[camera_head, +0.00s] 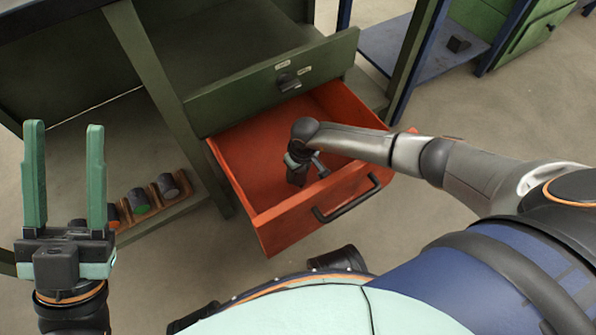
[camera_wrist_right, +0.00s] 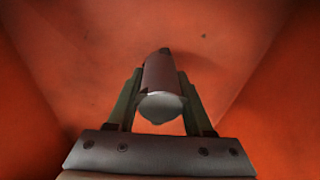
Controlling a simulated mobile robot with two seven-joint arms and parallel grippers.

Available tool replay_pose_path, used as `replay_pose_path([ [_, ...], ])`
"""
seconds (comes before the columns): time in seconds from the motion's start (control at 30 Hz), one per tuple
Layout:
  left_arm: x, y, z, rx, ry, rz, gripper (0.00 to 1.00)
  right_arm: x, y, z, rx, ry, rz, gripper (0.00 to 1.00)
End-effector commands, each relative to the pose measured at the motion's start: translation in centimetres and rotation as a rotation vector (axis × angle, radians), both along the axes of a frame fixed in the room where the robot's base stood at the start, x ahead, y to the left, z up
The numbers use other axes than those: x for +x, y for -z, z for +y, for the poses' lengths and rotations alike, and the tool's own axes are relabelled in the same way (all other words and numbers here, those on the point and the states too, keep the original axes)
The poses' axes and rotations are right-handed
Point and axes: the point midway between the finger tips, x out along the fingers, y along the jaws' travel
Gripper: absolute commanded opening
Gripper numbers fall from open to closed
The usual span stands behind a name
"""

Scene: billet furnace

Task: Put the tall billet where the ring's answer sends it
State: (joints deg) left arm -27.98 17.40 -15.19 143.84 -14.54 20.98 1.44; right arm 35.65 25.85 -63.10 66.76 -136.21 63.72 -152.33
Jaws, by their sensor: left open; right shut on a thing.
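My right gripper (camera_head: 302,167) reaches down inside the open orange-red drawer (camera_head: 240,158). In the right wrist view, my right gripper (camera_wrist_right: 160,95) is shut on a billet (camera_wrist_right: 162,72), a long cylinder with a dull reddish-grey side and a pale rounded end. The drawer's orange walls surround it. Whether the billet touches the drawer floor cannot be told. In the head view the arm mostly hides the billet. My left gripper (camera_head: 64,125) is open and empty at the left, fingers pointing up. No ring can be clearly made out.
A wooden rack (camera_head: 146,209) on a low shelf holds several short dark cylinders, with orange and green marks beside them. Above the drawer a green panel (camera_head: 220,105) carries a black knob (camera_head: 288,82) and small labels. The drawer has a black front handle (camera_head: 345,200).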

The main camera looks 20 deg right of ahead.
Motion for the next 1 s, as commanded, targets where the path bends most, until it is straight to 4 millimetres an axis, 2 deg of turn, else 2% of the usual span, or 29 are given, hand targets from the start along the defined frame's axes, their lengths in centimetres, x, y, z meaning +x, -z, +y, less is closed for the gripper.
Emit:
replay_pose_path([
  [0.03, 0.0, 0.0, 0.0, -0.001, 0.000, 0.001, 0.50, 0.0, -0.1, 0.0, 0.000, 0.000, -0.001, 0.55],
  [0.27, 0.0, 0.0, 0.0, -0.002, 0.000, 0.002, 0.50, 0.0, -0.1, 0.0, 0.000, 0.000, -0.001, 0.80],
  [0.53, 0.0, -0.1, 0.0, -0.002, -0.001, 0.003, 0.50, 0.0, -0.1, 0.0, 0.000, 0.000, 0.000, 0.82],
  [0.67, 0.0, -0.9, 0.0, -0.005, 0.001, 0.004, 0.50, 0.0, -0.9, 0.0, 0.000, 0.000, 0.000, 0.82],
  [0.77, 0.0, -2.1, 0.2, -0.015, 0.004, 0.004, 0.50, 0.1, -2.3, -0.1, 0.001, 0.000, -0.003, 0.82],
  [1.0, -0.1, -5.3, 0.7, -0.043, 0.011, -0.008, 0.50, -0.6, -8.1, -0.3, -0.002, -0.003, -0.004, 0.82],
])
